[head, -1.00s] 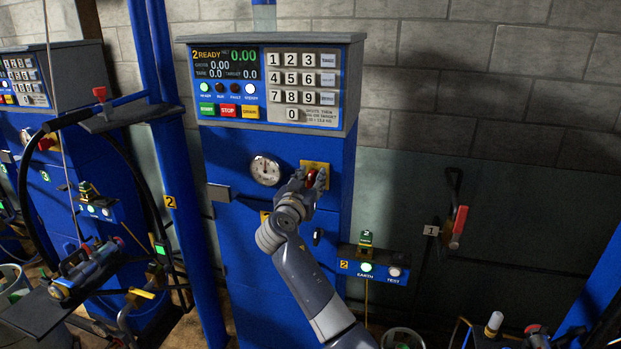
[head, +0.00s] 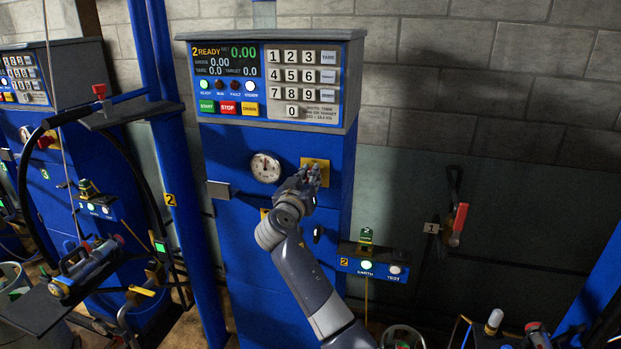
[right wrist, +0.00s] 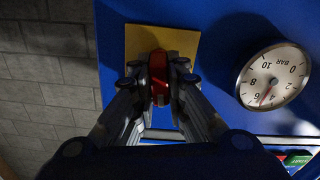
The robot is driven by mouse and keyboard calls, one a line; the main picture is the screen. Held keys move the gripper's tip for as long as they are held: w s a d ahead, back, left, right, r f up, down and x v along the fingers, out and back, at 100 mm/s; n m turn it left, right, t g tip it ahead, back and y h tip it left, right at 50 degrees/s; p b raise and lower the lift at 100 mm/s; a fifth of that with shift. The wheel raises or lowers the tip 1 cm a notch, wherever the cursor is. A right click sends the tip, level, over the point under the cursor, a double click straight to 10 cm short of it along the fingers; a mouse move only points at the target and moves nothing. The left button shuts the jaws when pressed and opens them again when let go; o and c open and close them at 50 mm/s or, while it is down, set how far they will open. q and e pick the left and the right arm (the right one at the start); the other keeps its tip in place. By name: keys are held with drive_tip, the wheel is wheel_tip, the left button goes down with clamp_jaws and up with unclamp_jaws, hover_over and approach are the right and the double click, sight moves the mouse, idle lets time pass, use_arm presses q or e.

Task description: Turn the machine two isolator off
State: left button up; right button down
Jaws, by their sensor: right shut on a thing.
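The machine two isolator is a red knob (right wrist: 158,78) on a yellow plate (right wrist: 182,42), set on the blue front of machine two (head: 228,165). My right gripper (right wrist: 159,90) is shut on the red knob, with one finger on each side of it in the right wrist view. In the head view my right gripper (head: 308,178) covers the knob, and only the upper part of the plate (head: 318,165) shows. The display on machine two (head: 228,62) reads "2 READY". My left gripper is not in view.
A round pressure gauge (head: 265,167) sits just left of the plate. A small box with EARTH and TEST lights (head: 374,266) is at lower right. A red-handled lever (head: 459,222) hangs on the wall. Machine three (head: 50,170) stands at left.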

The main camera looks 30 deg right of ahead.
drive_tip(key=n, duration=0.3)
drive_tip(key=shift+w+a+n, duration=0.1)
drive_tip(key=shift+n, duration=0.2)
drive_tip(key=n+p, duration=0.1)
drive_tip(key=n, duration=0.2)
drive_tip(key=shift+n, duration=0.3)
drive_tip(key=n+p, duration=0.2)
drive_tip(key=n, duration=0.1)
drive_tip(key=shift+w+a+n, duration=0.1)
drive_tip(key=shift+n, duration=0.3)
drive_tip(key=n, duration=0.1)
drive_tip(key=n+p, duration=0.1)
drive_tip(key=n, duration=0.1)
drive_tip(key=n+p, duration=0.1)
drive_tip(key=shift+f+n, duration=0.3)
drive_tip(key=shift+n, duration=0.3)
drive_tip(key=shift+f, duration=0.1)
drive_tip(key=c, duration=1.6)
unclamp_jaws()
drive_tip(key=v, duration=1.2)
